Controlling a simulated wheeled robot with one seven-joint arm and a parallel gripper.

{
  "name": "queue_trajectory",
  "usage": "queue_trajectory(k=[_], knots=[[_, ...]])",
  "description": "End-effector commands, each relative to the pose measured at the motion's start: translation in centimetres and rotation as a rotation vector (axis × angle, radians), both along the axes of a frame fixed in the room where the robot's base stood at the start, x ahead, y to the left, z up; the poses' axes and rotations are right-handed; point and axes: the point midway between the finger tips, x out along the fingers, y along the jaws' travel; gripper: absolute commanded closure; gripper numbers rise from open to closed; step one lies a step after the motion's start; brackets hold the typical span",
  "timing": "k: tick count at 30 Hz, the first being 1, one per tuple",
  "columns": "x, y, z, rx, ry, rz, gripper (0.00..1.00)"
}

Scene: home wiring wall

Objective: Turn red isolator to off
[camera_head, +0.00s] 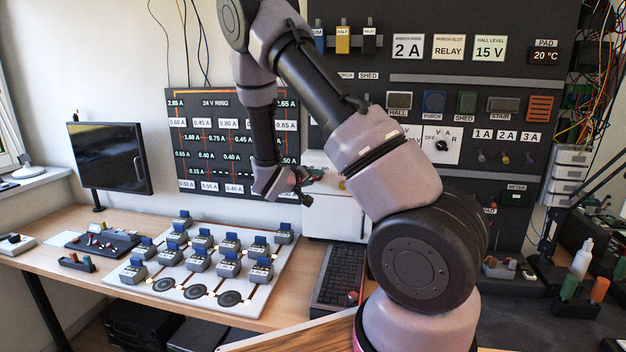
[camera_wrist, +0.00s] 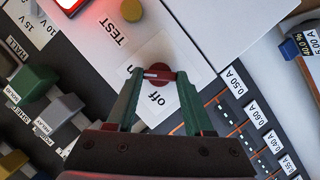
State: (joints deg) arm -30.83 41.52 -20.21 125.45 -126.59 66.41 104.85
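The red isolator (camera_wrist: 160,83) is a round red knob on a white panel, with a pale pointer mark at the left of its raised handle. The "off" label (camera_wrist: 156,98) is printed just below it in the wrist view. My gripper (camera_wrist: 159,73) has its two green fingers apart, one tip at each side of the knob. I cannot tell whether the tips press on it. In the head view my gripper (camera_head: 302,188) is at the white box (camera_head: 336,218), and my wrist and the distance hide the knob.
The white panel carries a yellow TEST button (camera_wrist: 127,10) and a lit red display (camera_wrist: 68,3). Coloured switch blocks (camera_wrist: 62,108) are at the left. A dark 24 V ring board (camera_head: 180,140) is beside the box. The desk below holds a board of grey modules (camera_head: 190,285) and a keyboard (camera_head: 338,275).

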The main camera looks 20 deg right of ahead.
Motion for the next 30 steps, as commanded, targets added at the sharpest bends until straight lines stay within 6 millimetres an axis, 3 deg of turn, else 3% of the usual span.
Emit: queue_trajectory(k=[1, 3, 16, 30], knots=[[-0.01, 0.0, 0.01, 0.0, 0.0, 0.0, 0.82], [-0.01, 0.0, 0.01, 0.0, 0.0, 0.0, 1.0], [0.05, 0.1, -0.1, -0.083, 0.055, -0.001, 1.0], [0.11, 0.27, -0.53, -0.425, 0.285, 0.0, 1.0]])
